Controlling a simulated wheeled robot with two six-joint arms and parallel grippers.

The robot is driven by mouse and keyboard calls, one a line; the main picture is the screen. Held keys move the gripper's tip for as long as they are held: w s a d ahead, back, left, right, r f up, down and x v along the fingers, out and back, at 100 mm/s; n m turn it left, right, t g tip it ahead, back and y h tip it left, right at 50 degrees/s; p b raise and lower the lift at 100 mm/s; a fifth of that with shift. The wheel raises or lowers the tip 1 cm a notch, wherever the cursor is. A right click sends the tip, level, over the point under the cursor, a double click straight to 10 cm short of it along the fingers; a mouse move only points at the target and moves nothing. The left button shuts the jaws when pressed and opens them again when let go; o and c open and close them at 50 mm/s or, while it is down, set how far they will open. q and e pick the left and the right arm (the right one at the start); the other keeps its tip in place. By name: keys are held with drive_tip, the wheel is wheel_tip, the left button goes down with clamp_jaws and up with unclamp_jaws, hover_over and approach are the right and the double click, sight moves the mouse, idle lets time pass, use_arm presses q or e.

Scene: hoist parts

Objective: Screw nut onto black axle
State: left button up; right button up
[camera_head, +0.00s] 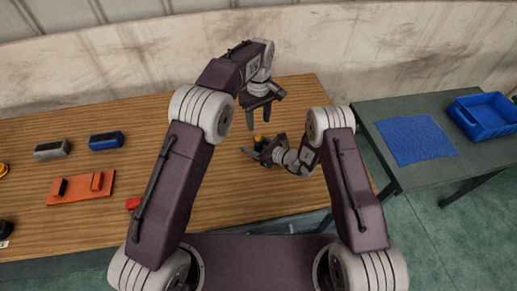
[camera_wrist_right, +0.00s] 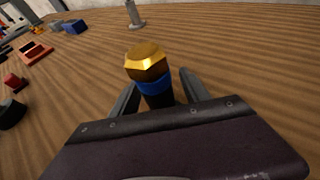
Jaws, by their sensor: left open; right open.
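A gold hex nut (camera_wrist_right: 147,58) sits on top of an upright black axle (camera_wrist_right: 158,100) with a blue band (camera_wrist_right: 154,85). I cannot tell how far the nut is threaded on. In the head view the nut (camera_head: 258,138) is small and partly hidden near the grippers. My right gripper (camera_wrist_right: 155,92) is open, low over the table, with its fingers on either side of the axle below the nut. It also shows in the head view (camera_head: 251,146). My left gripper (camera_head: 259,121) is open and empty, pointing down above the nut.
On the wooden table (camera_head: 220,190) lie a grey block (camera_head: 52,149), a blue block (camera_head: 106,141), an orange plate (camera_head: 80,188) and a red part (camera_head: 133,203). A grey upright part (camera_wrist_right: 134,15) stands farther back. A second table at right holds a blue mat (camera_head: 416,140) and a blue bin (camera_head: 487,132).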

drive_tip(key=shift+w+a, duration=0.1)
clamp_jaws()
idle(1.5)
